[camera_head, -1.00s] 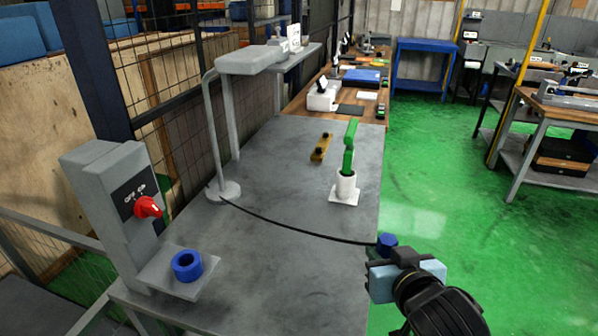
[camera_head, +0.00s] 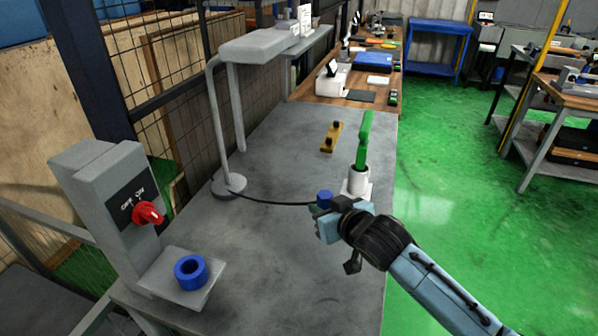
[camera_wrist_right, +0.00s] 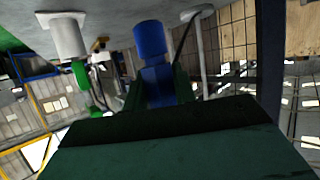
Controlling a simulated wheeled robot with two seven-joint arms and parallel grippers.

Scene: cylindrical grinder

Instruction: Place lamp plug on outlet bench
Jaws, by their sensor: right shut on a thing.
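The blue lamp plug (camera_head: 324,199) is held in my right gripper (camera_head: 322,212), above the grey bench (camera_head: 260,270). In the right wrist view the blue plug (camera_wrist_right: 151,45) stands out between the fingers. A black cord (camera_head: 275,202) runs from the plug to the base of the grey lamp (camera_head: 228,186). The blue ring-shaped outlet (camera_head: 191,270) sits on a small grey plate at the front left, below and left of my right gripper. My left gripper is not in view.
A grey switch box (camera_head: 100,185) with a red knob (camera_head: 148,213) stands behind the outlet. A white holder (camera_head: 359,180) with a green tool (camera_head: 365,140) stands just beyond my right gripper. A yellow part (camera_head: 331,138) lies farther back. The bench's front middle is clear.

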